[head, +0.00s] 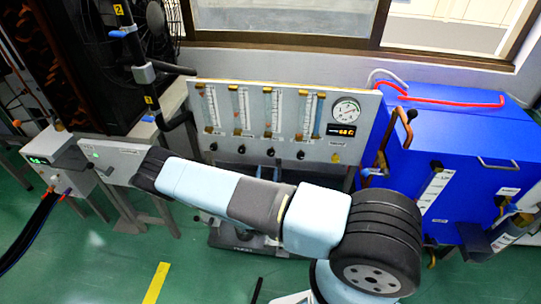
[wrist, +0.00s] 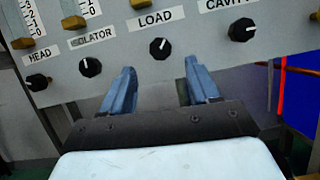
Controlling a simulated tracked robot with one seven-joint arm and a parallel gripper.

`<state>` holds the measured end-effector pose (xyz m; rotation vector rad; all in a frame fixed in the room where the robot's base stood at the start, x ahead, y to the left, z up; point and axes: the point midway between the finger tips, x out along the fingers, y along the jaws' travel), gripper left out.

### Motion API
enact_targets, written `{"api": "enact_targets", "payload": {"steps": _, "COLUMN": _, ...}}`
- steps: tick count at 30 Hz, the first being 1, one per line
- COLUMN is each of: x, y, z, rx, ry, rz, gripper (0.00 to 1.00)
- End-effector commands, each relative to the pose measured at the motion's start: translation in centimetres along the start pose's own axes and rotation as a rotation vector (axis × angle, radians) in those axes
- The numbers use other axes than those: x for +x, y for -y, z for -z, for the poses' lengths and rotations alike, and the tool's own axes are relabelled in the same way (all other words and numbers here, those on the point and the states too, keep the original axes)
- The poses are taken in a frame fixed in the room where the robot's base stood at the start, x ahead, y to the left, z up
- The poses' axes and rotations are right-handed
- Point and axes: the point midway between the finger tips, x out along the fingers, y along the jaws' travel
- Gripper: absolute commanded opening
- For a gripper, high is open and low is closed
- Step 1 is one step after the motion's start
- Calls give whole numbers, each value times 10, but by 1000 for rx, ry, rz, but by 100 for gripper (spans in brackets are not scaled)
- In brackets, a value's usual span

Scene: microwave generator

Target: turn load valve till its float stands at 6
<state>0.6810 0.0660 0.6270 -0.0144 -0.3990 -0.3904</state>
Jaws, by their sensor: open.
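The load valve is a black knob (wrist: 160,48) with a white pointer mark, under the LOAD label (wrist: 155,20) on the grey panel. In the head view it is the third small knob (head: 270,153) from the left. My gripper (wrist: 159,68) is open and empty. Its two blue fingers point at the panel, one on each side below the load knob, apart from it. The load flow tube (head: 270,112) stands above that knob in the head view; its float is too small to read. The wrist view cuts off the load tube.
The isolator knob (wrist: 90,67) and head knob (wrist: 36,82) are to the left, and the cavity knob (wrist: 242,31) is to the right. A round gauge (head: 346,110) is on the panel. A blue cabinet (head: 440,135) with pipes stands to the right.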

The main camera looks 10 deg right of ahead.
Motion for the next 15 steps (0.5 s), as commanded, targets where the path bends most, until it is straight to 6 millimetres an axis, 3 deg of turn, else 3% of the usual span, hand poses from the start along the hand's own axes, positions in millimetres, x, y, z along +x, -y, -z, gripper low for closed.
{"api": "enact_targets", "payload": {"steps": 6, "x": 40, "y": 1, "z": 0, "rx": 2, "ry": 2, "rz": 3, "gripper": 61}}
{"api": "enact_targets", "payload": {"steps": 15, "x": 76, "y": 0, "z": 0, "rx": 0, "ry": 0, "rz": 1, "gripper": 61}}
